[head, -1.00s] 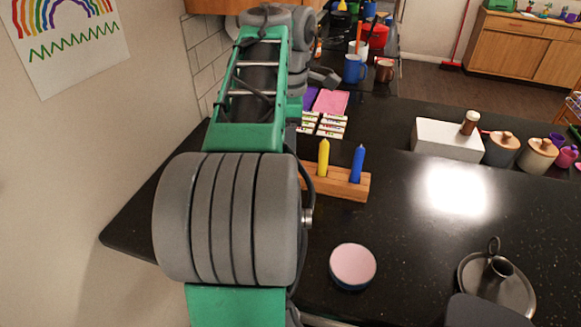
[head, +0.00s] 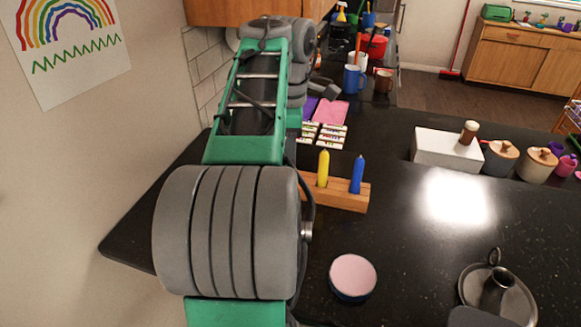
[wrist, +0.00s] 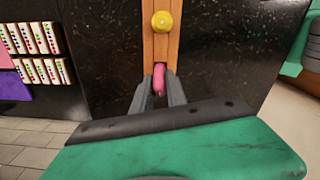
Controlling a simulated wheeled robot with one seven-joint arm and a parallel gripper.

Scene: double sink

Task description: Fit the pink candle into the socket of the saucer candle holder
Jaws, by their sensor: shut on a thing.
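The pink candle (wrist: 159,77) shows in the wrist view between the two fingers of my gripper (wrist: 159,86), which is shut on it. It is at the near end of a wooden block (wrist: 161,45); I cannot tell whether its base is still seated there. In the head view my arm hides the gripper and the pink candle. The saucer candle holder (head: 471,286), dark metal with a ring handle and an upright socket (head: 498,279), stands at the lower right on the black counter. Its socket looks empty.
The wooden block (head: 348,196) also holds a yellow candle (head: 323,168) and a blue candle (head: 357,174). A round pink-topped tin (head: 353,277) stands between it and the holder. A white box (head: 448,148) and lidded jars (head: 500,157) stand farther back. The counter's middle is clear.

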